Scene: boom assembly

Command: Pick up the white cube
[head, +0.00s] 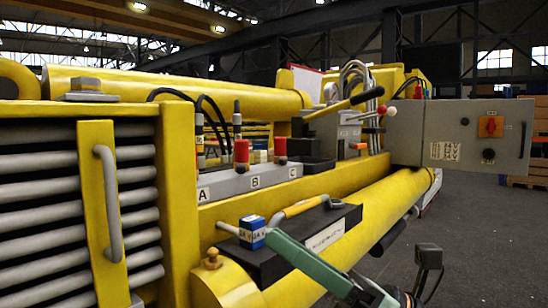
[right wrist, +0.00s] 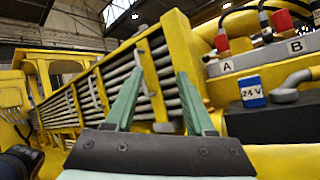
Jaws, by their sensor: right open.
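No plain, clearly white cube stands out. A small pale block (head: 260,156) sits among coloured parts behind the lettered grey strip in the head view, too small to make out well. A blue-and-white block marked 24V (head: 252,237) stands at the near end of a black box; it also shows in the right wrist view (right wrist: 252,95). My right gripper (head: 272,236) has long green fingers. In the right wrist view they stand apart and empty (right wrist: 159,80), left of the 24V block. In the head view they overlap the black box's near side. My left gripper is not in view.
The black box (head: 318,232) carries a yellow-and-grey handle (head: 303,206). A grey strip (head: 240,182) lettered A, B, C bears red-topped connectors. A grey control cabinet (head: 462,135) stands at right, and a ribbed grille (head: 50,200) at left. Open floor lies at lower right.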

